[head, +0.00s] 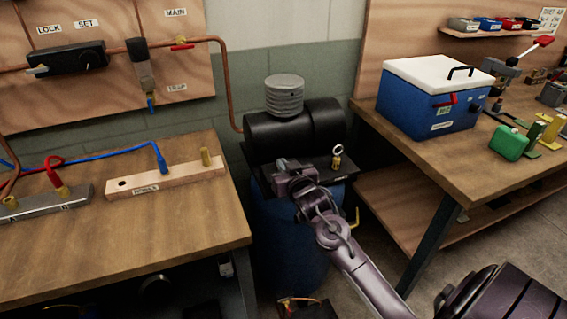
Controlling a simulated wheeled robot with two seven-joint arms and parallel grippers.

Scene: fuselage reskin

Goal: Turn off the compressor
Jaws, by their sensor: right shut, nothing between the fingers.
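The compressor stands between two wooden benches, with a blue tank (288,240) below and a black motor housing (292,132) on top. A grey ribbed cylinder (284,95) sits above the housing. A brass fitting with a ring (337,156) stands on its dark top plate, to the right of my gripper. My right gripper (283,168) is shut and empty at the front of the top plate, just before the housing. I cannot tell whether it touches the compressor. The compressor's switch is not clearly visible; my gripper and arm cover part of the front. My left gripper is not in view.
The left bench (120,240) holds a wooden block labelled "NOZZLE" (165,182) and a grey manifold (40,203) with hoses. A wall panel (100,90) carries copper pipes and a red "MAIN" valve handle (182,46). The right bench (440,170) holds a blue cooler (428,103).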

